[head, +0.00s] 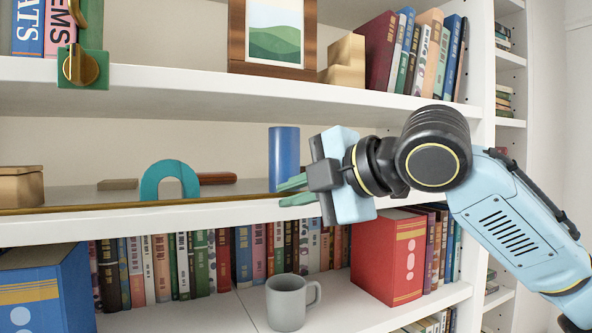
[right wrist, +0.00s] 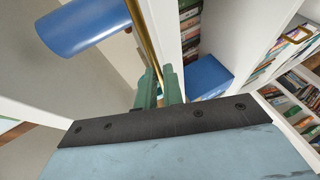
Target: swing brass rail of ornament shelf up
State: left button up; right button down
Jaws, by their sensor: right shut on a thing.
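The brass rail (head: 130,206) runs low along the front edge of the ornament shelf (head: 225,214), the middle shelf in the head view. My right gripper (head: 284,192) reaches in from the right, its green fingers shut on the rail near the blue cylinder. In the right wrist view the rail (right wrist: 147,42) runs down between the green fingers (right wrist: 159,90); the grip itself is partly hidden. On the shelf stand a blue cylinder (head: 284,155), also in the right wrist view (right wrist: 85,30), and a teal arch (head: 152,181). My left gripper is not in view.
A green plate with a brass knob (head: 84,68) sits on the upper shelf's front edge. A wooden box (head: 20,187) and a brown rod (head: 215,178) lie on the ornament shelf. Below are a grey mug (head: 287,302), a red book (head: 392,262) and rows of books.

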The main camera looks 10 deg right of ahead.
jog(key=shift+r, duration=0.3)
jog(key=c, duration=1.5)
grip_release()
jog(key=shift+s+d+f, duration=0.1)
jog(key=shift+f, duration=0.1)
jog(key=b+v, duration=0.2)
jog(key=v, duration=1.1)
jog(key=shift+s+r, duration=0.15)
jog(key=shift+r, duration=0.1)
